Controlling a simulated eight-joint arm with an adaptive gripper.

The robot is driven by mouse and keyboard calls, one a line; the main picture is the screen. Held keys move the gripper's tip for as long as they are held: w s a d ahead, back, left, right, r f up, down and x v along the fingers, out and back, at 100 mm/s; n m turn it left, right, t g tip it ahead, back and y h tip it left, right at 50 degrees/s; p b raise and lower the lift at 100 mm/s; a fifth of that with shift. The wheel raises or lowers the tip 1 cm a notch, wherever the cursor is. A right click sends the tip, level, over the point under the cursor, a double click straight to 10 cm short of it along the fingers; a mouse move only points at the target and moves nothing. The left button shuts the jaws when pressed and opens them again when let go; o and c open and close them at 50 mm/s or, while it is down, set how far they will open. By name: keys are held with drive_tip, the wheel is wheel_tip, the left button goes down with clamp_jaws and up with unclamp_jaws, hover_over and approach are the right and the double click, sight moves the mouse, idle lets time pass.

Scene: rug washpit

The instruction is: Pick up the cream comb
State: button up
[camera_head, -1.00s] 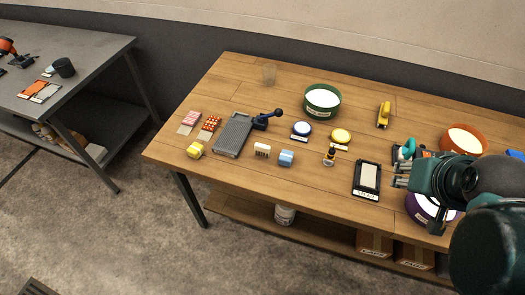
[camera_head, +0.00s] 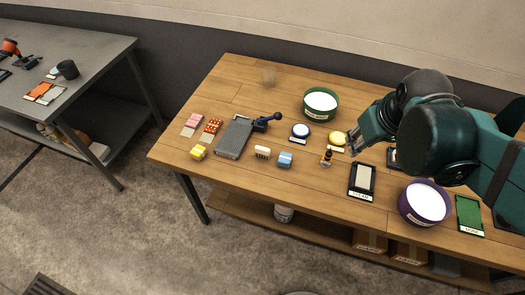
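A small cream block-like thing with dark marks on its front (camera_head: 262,152), which looks like the cream comb, lies on the wooden table (camera_head: 230,180) near its front edge. It sits between the grey ridged board and a light blue block. Its teeth are too small to make out. My gripper (camera_head: 357,146) is above the table, well to the right of the comb and close to the yellow round pot (camera_head: 338,139). Its fingers look apart, with nothing visible between them.
A light blue block (camera_head: 285,160) is close to the comb's right, a grey ridged board (camera_head: 234,138) to its left. A small dropper bottle (camera_head: 327,158), a blue-rimmed pot (camera_head: 300,132), a green bowl (camera_head: 320,110), a black tray (camera_head: 352,186) and a purple bowl (camera_head: 409,208) stand around.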

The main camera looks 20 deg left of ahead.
drive_tip(key=w+a+f+n+g+p, duration=0.1)
drive_tip(key=w+a+f+n+p, duration=0.15)
drive_tip(key=a, duration=0.55)
drive_tip(key=w+a+f+n+g+p, duration=0.1)
drive_tip(key=w+a+n+p, duration=0.2)
drive_tip(key=a, duration=0.4)
drive_tip(key=n+g+h+p, duration=0.1)
drive_tip(key=n+g+p, duration=0.1)
drive_tip(key=n+p, duration=0.3)
hover_over(263, 148)
drive_tip(key=b, duration=0.1)
drive_tip(key=shift+n, duration=0.45)
drive_tip(key=f, duration=0.8)
drive_tip(key=shift+w+d, duration=0.2)
drive_tip(key=shift+w, duration=0.05)
drive_tip(key=shift+s+a+f, duration=0.1)
drive_tip(key=shift+a+f, duration=0.1)
drive_tip(key=shift+f, duration=0.05)
drive_tip(key=shift+f, duration=0.1)
drive_tip(key=shift+f, duration=1.2)
drive_tip(key=shift+f, duration=0.1)
drive_tip(key=shift+s+a+f, duration=0.1)
drive_tip(key=shift+s+f, duration=0.05)
drive_tip(key=shift+f, duration=2.35)
